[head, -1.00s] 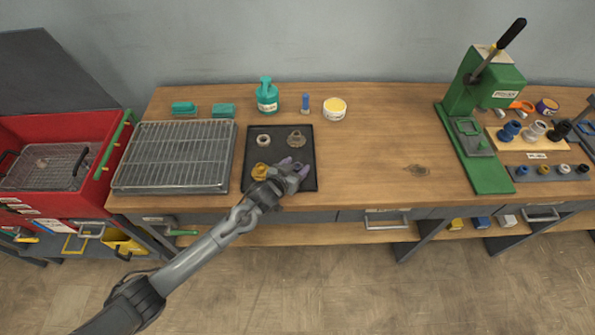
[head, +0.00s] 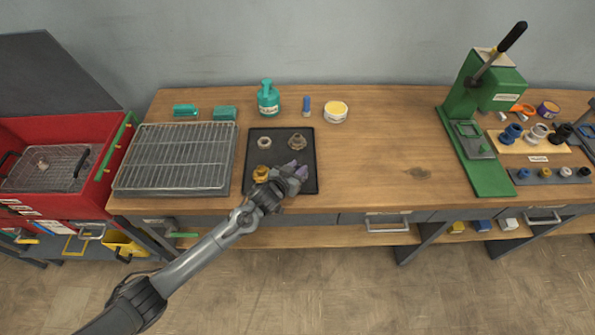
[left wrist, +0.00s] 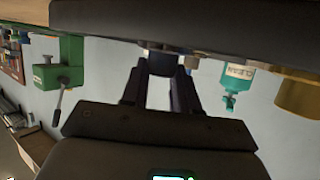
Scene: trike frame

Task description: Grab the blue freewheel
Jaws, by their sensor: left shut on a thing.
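My left gripper (head: 296,171) is over the front right part of the black tray (head: 250,185). It is shut on the blue freewheel, which my fingers mostly hide in the head view. In the left wrist view, a dark blue rounded piece, the blue freewheel (left wrist: 163,62), shows between the two fingertips, close to the dark tray surface. I cannot tell whether it still touches the tray. My right gripper is not in view.
On the tray are a gold part (head: 261,172) just left of my gripper and two greyish parts (head: 264,142) behind. A wire rack (head: 175,160) stands left of the tray. A teal bottle (head: 268,98) and yellow tub (head: 336,111) stand behind. The table to the right is clear up to the green press (head: 480,140).

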